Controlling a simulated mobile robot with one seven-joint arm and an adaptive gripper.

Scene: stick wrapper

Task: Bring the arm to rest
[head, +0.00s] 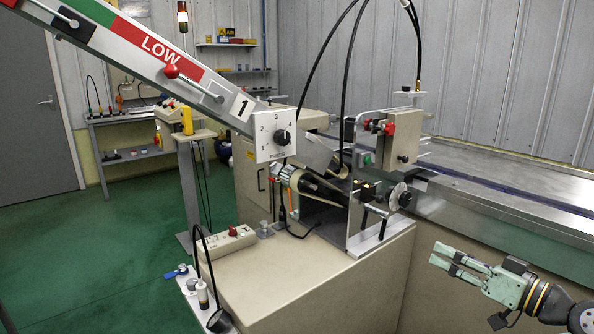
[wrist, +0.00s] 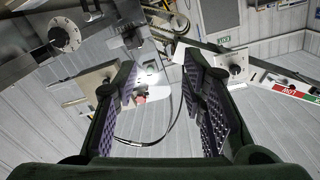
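My gripper (head: 455,262) is at the lower right of the head view, to the right of the machine's beige cabinet and in front of the metal conveyor bed. Its pale green fingers point left and stand apart, with nothing between them. In the wrist view my gripper (wrist: 170,110) shows two dark padded fingers spread wide, with open space between them. The stick wrapper machine (head: 325,200) stands in the middle of the head view, clear of the gripper. Part of my arm is cut off by the right edge of the head view.
A sloped chute (head: 150,55) marked LOW runs to a dial plate (head: 275,133). The metal conveyor bed (head: 500,190) extends right along the wall. A control box (head: 228,240) sits on the cabinet (head: 330,285). Green floor (head: 110,240) is clear at left.

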